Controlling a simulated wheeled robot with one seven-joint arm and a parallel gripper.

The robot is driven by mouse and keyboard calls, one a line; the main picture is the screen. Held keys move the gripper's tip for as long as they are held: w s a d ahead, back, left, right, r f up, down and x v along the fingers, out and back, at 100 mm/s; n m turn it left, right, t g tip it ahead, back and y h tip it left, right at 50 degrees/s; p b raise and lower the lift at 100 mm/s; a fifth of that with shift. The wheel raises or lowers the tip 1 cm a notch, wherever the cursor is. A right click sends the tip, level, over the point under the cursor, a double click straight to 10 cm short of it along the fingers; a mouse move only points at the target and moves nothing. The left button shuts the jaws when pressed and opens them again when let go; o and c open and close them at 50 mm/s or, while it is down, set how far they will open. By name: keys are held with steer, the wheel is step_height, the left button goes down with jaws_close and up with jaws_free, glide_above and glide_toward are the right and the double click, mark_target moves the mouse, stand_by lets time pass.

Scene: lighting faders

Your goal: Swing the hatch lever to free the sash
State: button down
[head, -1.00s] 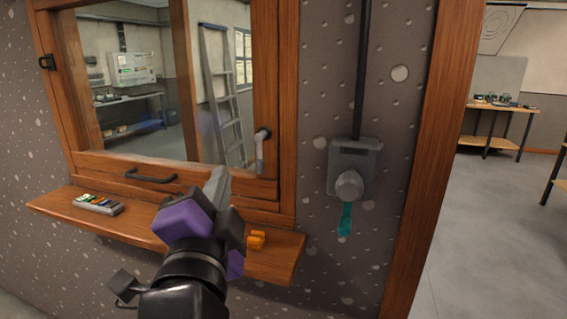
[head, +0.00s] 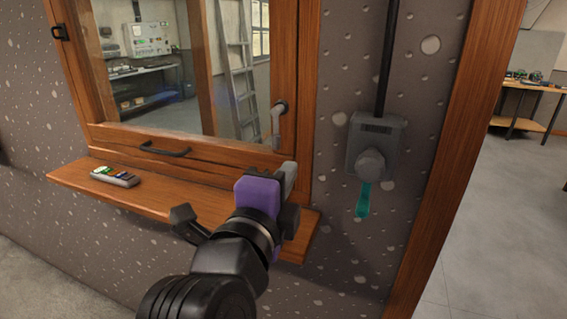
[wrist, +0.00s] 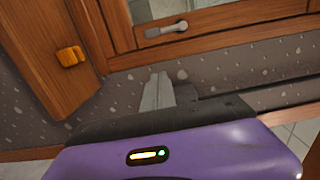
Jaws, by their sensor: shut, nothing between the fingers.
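The hatch lever (head: 277,122) is a small grey handle on the right side of the sash's wooden frame. In the head view its arm hangs down from a dark pivot. The lever also shows in the wrist view (wrist: 166,28), beyond my fingertips. The sash (head: 115,137) has a wooden frame, a glass pane and a black pull handle (head: 163,149) on its bottom rail; it looks closed. My gripper (head: 288,174), with a purple body, is shut and empty. Its fingertips (wrist: 157,84) are below the lever in the head view and apart from it.
A wooden sill (head: 80,180) sticks out below the hatch and carries a small box with coloured faders (head: 114,177). An orange piece (wrist: 70,56) is on the sill.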

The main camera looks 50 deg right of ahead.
mark_target(277, 128)
steer(key=shift+w+d+p, duration=2.3)
steer(key=shift+w+d, duration=1.3)
steer(key=shift+d, duration=0.1)
